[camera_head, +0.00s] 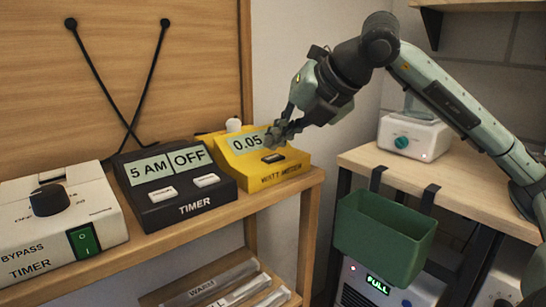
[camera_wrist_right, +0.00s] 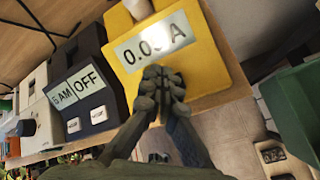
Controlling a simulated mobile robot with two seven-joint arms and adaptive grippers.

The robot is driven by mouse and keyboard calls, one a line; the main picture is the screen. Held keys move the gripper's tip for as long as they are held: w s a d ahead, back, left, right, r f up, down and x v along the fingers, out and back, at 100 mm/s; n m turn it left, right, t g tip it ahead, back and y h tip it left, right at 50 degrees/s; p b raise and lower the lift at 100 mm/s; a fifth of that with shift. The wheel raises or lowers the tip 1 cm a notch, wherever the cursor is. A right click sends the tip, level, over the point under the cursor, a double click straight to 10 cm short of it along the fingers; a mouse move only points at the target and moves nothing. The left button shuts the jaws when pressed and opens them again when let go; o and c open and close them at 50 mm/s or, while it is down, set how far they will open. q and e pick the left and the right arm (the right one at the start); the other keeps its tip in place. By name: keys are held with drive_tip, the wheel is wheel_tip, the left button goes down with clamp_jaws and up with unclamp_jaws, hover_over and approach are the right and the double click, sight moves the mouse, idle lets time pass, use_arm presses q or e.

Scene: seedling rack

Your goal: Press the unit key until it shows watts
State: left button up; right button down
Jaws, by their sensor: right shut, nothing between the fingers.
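The yellow watt meter (camera_head: 258,175) stands at the right end of the wooden shelf. Its display reads 0.05 in the head view, with the right end hidden by my gripper. In the right wrist view the meter (camera_wrist_right: 205,65) shows a number ending in the unit A, partly washed out by glare. A dark key (camera_head: 273,158) sits below the display; my fingers hide it in the wrist view. My right gripper (camera_head: 279,134) is shut and empty, its fingertips over the meter's face near the key. In the wrist view the fingertips (camera_wrist_right: 162,84) overlap the display's lower edge; contact cannot be told.
A black timer (camera_head: 175,187) reading 5 AM and OFF stands left of the meter. A white bypass timer (camera_head: 60,225) with a knob and green switch is farther left. A green bin (camera_head: 385,240) hangs from the right-hand table (camera_head: 465,180).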

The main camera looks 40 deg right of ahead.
sight(276, 158)
drive_tip(key=shift+f, duration=0.1)
drive_tip(key=shift+f+b, duration=0.3)
drive_tip(key=shift+b, duration=0.15)
drive_tip(key=shift+f+b, duration=0.35)
idle(0.6)
drive_tip(key=shift+r, duration=0.1)
drive_tip(key=shift+r+p, duration=0.65)
drive_tip(key=shift+p, duration=0.05)
wheel_tip(276, 158, up, 3)
drive_tip(key=p, duration=0.2)
drive_tip(key=shift+f+p, duration=0.15)
drive_tip(key=shift+p, duration=0.15)
drive_tip(key=shift+r+p, duration=0.7)
drive_tip(key=shift+r, duration=0.5)
